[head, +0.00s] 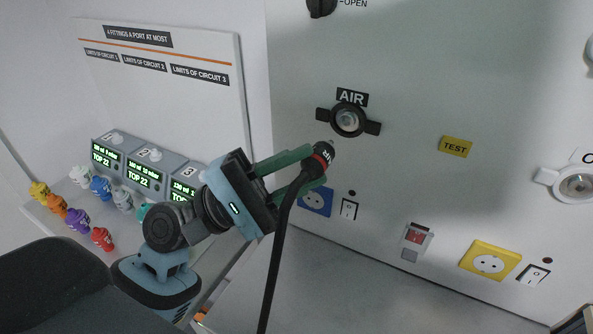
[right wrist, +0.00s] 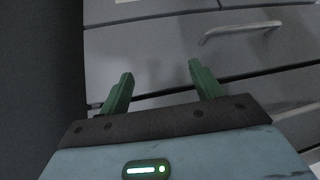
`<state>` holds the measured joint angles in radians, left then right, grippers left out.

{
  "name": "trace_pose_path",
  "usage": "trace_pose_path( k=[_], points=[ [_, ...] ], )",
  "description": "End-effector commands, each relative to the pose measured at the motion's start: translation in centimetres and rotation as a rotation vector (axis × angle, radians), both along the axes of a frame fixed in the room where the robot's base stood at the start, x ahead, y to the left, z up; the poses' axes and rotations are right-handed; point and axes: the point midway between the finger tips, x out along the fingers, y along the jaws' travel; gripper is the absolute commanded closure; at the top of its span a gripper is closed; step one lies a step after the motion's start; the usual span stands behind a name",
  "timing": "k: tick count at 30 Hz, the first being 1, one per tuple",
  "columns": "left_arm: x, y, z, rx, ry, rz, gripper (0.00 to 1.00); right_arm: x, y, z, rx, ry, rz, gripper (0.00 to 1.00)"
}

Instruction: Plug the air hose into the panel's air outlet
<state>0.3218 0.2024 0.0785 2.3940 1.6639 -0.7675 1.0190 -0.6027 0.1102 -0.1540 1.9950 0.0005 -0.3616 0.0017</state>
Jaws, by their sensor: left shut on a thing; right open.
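The panel's air outlet (head: 347,119) is a round fitting with a dark ring and two side lugs, under the AIR label (head: 352,96). The black hose (head: 279,250) hangs down from the gripper. My right gripper (right wrist: 160,90) is open and empty in the right wrist view, in front of grey drawers.
Below the outlet are a blue socket (head: 315,199), a switch (head: 349,209), a red switch (head: 415,238) and a yellow socket (head: 490,260). Ventilator units (head: 146,170) and coloured fittings (head: 78,220) stand on a shelf at left. Grey drawers (right wrist: 150,52) have bar handles.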

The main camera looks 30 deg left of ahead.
Motion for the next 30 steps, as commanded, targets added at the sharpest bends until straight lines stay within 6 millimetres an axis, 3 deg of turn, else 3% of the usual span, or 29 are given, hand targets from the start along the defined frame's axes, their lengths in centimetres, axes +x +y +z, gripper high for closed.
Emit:
trace_pose_path(
  k=[26, 30],
  points=[
    [5.3, -0.2, 0.0, 0.000, -0.001, 0.000, 1.00, -0.4, -0.1, -0.4, -0.002, 0.010, 0.003, 0.35],
    [5.2, -0.2, 0.0, 0.001, -0.001, -0.001, 1.00, -0.4, -0.1, -0.4, -0.002, 0.009, 0.003, 0.35]
  ],
)
